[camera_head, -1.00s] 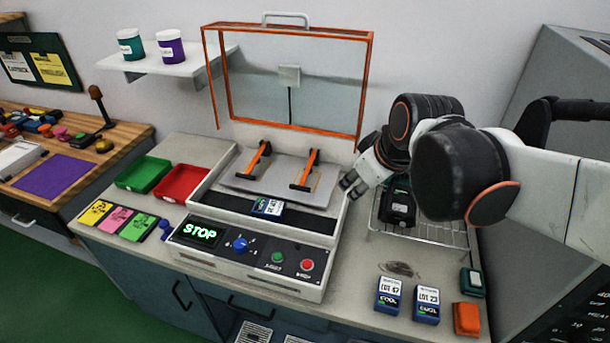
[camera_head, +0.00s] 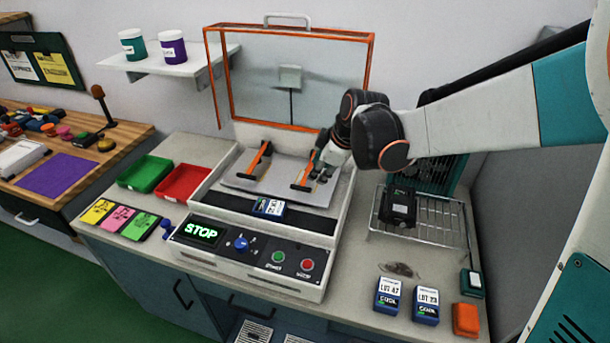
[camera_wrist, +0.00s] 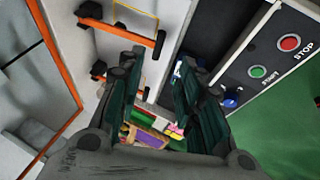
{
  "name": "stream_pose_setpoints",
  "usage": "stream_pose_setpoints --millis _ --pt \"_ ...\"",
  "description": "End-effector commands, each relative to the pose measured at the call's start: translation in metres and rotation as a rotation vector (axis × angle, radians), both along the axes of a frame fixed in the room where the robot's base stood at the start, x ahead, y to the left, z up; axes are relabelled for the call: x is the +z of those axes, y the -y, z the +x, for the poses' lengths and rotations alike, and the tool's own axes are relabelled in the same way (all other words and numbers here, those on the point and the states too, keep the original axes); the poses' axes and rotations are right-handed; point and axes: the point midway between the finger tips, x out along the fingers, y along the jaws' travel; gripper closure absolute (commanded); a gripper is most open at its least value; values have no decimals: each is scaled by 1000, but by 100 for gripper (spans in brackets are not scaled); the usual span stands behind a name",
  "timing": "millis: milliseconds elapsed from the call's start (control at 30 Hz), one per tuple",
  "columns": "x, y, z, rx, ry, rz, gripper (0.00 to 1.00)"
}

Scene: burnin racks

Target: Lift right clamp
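The right clamp (camera_head: 304,172), an orange bar with dark ends, stands on the grey plate of the white machine (camera_head: 228,258). It also shows in the wrist view (camera_wrist: 118,30), near the top. The left clamp (camera_head: 258,160) is a similar orange bar; in the wrist view it is mostly hidden behind a finger. My gripper (camera_head: 322,168) is just right of the right clamp in the head view. In the wrist view my gripper (camera_wrist: 160,62) is open, with nothing between its fingers; the right clamp lies outside them. Contact cannot be told.
The orange-framed clear lid (camera_head: 290,80) stands raised behind. A blue-labelled module (camera_head: 268,207) lies at the machine's front. A black module (camera_head: 397,205) sits on a wire rack (camera_head: 440,238) to the right. Green (camera_head: 145,173) and red (camera_head: 184,182) trays stand left.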

Motion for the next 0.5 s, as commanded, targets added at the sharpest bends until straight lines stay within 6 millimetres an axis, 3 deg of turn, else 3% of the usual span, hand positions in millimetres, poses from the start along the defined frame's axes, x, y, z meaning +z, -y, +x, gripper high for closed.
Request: stream_pose_setpoints --millis 500 --pt "-87 -24 40 -1 0 0 67"
